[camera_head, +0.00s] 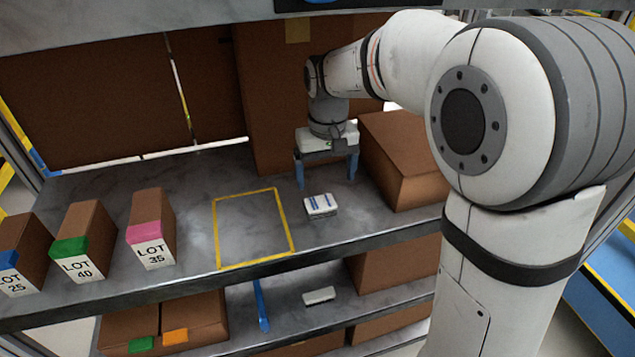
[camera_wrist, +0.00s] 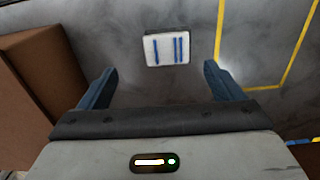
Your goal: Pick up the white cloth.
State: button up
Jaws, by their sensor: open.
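The white cloth (camera_head: 320,205) is a small folded pad with blue stripes. It lies on the grey shelf, just right of the yellow taped square. In the wrist view the cloth (camera_wrist: 166,49) lies ahead of the fingertips, roughly centred between them. My gripper (camera_head: 327,185) is open and empty, with its blue fingers pointing down above the shelf, behind the cloth. Both blue fingers of my gripper (camera_wrist: 160,75) show spread apart in the wrist view, and neither touches the cloth.
A brown box (camera_head: 405,165) stands close on the right. A yellow taped square (camera_head: 292,235) on the left is empty. Boxes labelled LOT 35 (camera_head: 152,230), LOT 40 (camera_head: 85,240) and LOT 25 (camera_head: 22,258) stand further left. A white item (camera_head: 319,296) lies on the shelf below.

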aim_at(321, 203)
jog(key=shift+w+a, duration=0.35)
jog(key=shift+a, duration=0.15)
jog(key=shift+w+a+f, duration=0.1)
jog(key=shift+f, duration=0.2)
jog(key=f, duration=0.3)
jog(key=s+f+p, duration=0.1)
jog(key=f, duration=0.2)
jog(key=shift+s+f, duration=0.15)
jog(key=shift+f, duration=0.5)
jog(key=c, duration=1.1)
